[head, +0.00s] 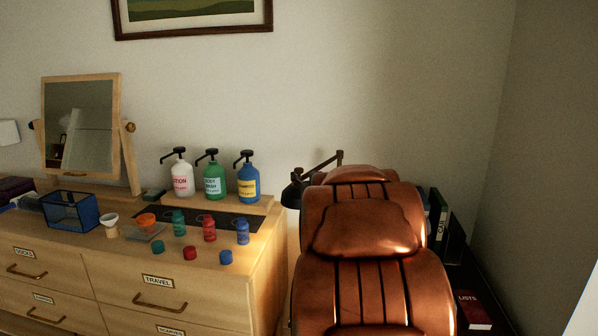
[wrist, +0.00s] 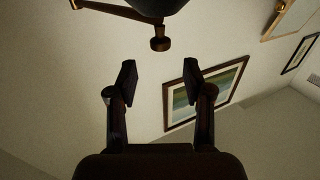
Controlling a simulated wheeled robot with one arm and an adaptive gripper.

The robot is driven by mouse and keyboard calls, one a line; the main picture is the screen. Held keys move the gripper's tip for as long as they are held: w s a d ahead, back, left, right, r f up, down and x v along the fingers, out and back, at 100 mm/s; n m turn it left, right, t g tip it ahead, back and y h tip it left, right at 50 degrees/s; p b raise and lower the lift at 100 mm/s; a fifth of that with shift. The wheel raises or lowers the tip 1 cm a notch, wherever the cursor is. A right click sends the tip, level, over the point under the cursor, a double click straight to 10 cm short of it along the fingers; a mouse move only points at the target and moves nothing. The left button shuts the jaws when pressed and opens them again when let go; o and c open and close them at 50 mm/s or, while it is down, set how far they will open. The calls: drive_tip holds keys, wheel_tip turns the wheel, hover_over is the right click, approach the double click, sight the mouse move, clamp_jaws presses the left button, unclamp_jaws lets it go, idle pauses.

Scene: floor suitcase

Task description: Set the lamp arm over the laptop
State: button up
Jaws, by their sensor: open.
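The lamp shows behind the brown leather chair in the head view, with a dark shade (head: 292,195) and a thin jointed lamp arm (head: 325,163). The chair hides its lower part. In the wrist view, a dark rounded part, likely of the lamp (wrist: 158,5), is at the top edge, with a brown bar and a small knob (wrist: 160,44) below it. My gripper (wrist: 158,78) is open and empty, its fingertips apart and just below the knob in the picture. My gripper is not seen in the head view. No laptop is visible in either view.
The leather chair (head: 365,285) fills the middle foreground. A wooden dresser (head: 210,295) with pump bottles, small jars, a blue mesh basket (head: 72,211) and a mirror (head: 80,125) stands left. Dark binders (head: 437,218) and a red book (head: 472,308) are at right, near the wall.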

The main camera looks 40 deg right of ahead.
sight(300, 171)
drive_tip(key=shift+p+x, duration=0.55)
drive_tip(key=shift+x, duration=3.2)
clamp_jaws()
